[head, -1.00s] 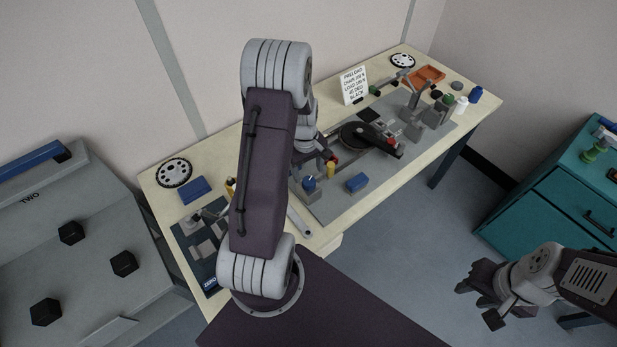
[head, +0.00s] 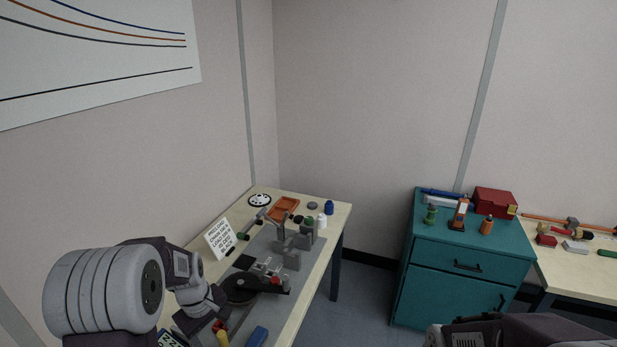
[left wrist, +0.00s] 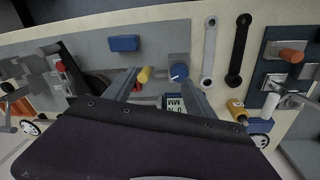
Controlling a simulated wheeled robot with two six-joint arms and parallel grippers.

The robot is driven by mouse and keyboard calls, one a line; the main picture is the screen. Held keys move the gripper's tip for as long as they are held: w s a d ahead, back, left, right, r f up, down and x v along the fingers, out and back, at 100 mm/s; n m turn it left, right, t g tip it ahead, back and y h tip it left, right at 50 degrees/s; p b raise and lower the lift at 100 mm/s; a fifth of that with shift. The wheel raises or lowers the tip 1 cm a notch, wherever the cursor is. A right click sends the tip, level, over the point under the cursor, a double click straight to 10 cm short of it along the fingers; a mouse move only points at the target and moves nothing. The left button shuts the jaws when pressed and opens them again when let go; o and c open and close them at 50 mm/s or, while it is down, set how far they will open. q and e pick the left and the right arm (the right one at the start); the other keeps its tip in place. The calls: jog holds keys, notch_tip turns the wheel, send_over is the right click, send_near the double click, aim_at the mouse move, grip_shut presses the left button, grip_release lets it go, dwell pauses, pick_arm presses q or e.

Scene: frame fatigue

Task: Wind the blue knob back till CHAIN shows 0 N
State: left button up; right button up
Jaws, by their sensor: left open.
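In the left wrist view the blue knob (left wrist: 179,73), with a white pointer line, stands beside the tip of one finger of my left gripper (left wrist: 160,69). The gripper is open, and a yellow knob (left wrist: 144,75) shows by the other finger. I cannot tell whether either finger touches a knob. A small display (left wrist: 175,102) lies just below the blue knob, upside down; a 0 seems to show, but its label is unclear. In the head view my left arm covers the near bench, and the blue knob is hidden.
A white card (head: 219,239) stands on the bench beside the rig with a black disc (head: 238,288). A blue block (head: 257,337) lies near the front edge. A teal cabinet (head: 470,291) stands to the right, with floor between. Two wrenches (left wrist: 210,50) (left wrist: 239,50) lie near the gripper.

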pick_arm(q)
jog(key=s+d+m, duration=1)
jog(key=s+m, duration=0.1)
jog(key=s, duration=0.1)
jog(key=shift+s+r, duration=0.25)
jog(key=shift+r, duration=0.1)
jog(key=shift+w, duration=0.1)
